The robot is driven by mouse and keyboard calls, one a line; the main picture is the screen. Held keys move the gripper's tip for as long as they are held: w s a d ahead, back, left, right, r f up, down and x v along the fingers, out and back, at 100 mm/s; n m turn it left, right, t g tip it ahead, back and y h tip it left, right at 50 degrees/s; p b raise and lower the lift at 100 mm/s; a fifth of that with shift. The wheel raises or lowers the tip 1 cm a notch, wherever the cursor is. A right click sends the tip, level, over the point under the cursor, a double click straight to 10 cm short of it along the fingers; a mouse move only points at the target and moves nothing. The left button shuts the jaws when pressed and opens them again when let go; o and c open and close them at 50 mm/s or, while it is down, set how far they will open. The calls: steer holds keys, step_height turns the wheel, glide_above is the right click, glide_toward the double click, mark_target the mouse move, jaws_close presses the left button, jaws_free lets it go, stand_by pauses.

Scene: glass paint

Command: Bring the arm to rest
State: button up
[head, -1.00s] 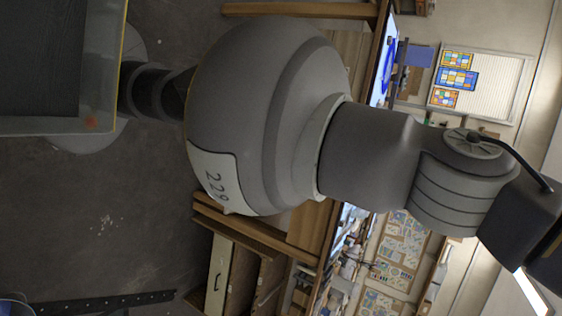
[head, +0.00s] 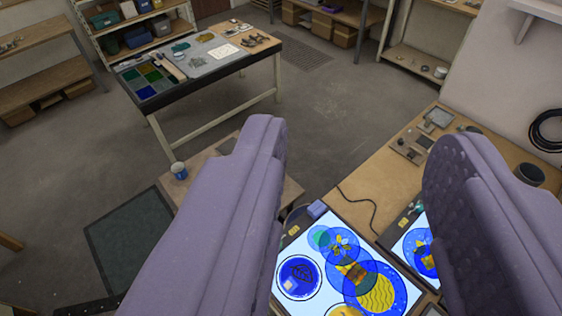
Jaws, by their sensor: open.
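My gripper (head: 350,150) shows large in the foreground, with its two purple padded fingers wide apart. It is open, and nothing is between the fingers. Below and beyond the gap is a lit panel (head: 292,252) with round blue and yellow painted glass pieces on it. The left finger covers part of the floor and bench, and the right finger hides part of a second lit panel (head: 396,246).
The panels rest on a wooden bench (head: 372,170) with small tools. A blue can (head: 179,171) stands on a lower wooden top at left. A work table (head: 200,66) with colored glass stands farther back. Shelves (head: 45,80) line the far left. Grey floor (head: 330,95) between is clear.

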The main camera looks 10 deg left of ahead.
steer(key=shift+f, duration=0.1)
step_height(320, 180, down, 15)
steer(key=b, duration=1.5)
steer(key=shift+c, duration=0.5)
steer(key=shift+s+f, duration=0.1)
